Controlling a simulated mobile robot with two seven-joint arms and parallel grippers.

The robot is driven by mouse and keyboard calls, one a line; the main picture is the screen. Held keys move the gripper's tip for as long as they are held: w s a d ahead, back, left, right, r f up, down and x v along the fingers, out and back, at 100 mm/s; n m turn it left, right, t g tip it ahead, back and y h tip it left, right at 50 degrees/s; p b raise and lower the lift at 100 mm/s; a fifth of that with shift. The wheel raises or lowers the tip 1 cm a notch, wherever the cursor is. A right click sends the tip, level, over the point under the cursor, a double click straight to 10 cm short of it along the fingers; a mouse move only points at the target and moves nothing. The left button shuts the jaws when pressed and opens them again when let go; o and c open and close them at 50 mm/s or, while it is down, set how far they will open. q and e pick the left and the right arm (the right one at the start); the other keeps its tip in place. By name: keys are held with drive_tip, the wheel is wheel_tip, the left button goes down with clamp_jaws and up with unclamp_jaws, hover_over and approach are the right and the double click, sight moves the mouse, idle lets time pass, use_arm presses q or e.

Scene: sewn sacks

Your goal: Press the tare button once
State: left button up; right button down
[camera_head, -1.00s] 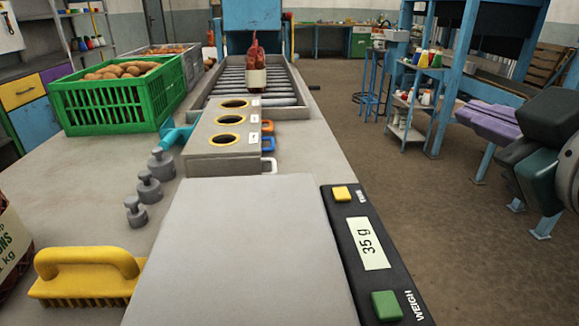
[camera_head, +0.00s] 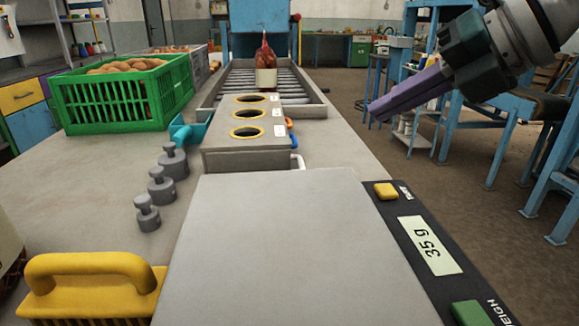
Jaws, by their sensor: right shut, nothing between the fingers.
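The scale has a bare flat grey plate (camera_head: 285,250) and a black control panel (camera_head: 408,214) along its right side. On the panel a yellow button (camera_head: 385,190) sits at the far end, beside a small label that looks like "TARE". A display (camera_head: 430,245) reads 35 g. A green button (camera_head: 470,313) sits at the near end, by the word "WEIGH", partly cut off by the frame. My right gripper (camera_head: 376,113) is shut and empty, its purple fingers pointing down and left. It is raised beyond and above the yellow button, apart from the panel. My left gripper is out of view.
Several grey weights (camera_head: 161,186) and a yellow brush (camera_head: 90,285) lie left of the scale. A block with round holes (camera_head: 248,155) stands behind the plate. A green crate (camera_head: 122,97) of potatoes and a red-filled sack (camera_head: 265,60) on rollers are farther back.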

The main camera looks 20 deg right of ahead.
sight(393, 193)
drive_tip(key=d, duration=0.1)
drive_tip(key=d+h, duration=0.1)
drive_tip(key=d, duration=0.1)
drive_tip(key=shift+w+d+f+h, duration=0.15)
drive_tip(key=shift+w+f+h, duration=0.05)
drive_tip(key=shift+f+h, duration=0.15)
drive_tip(key=shift+f, duration=0.2)
wheel_tip(393, 193, down, 8)
drive_tip(key=b, duration=0.6)
drive_tip(key=shift+f+b, duration=0.25)
drive_tip(key=shift+b, duration=0.2)
idle(0.4)
idle(0.8)
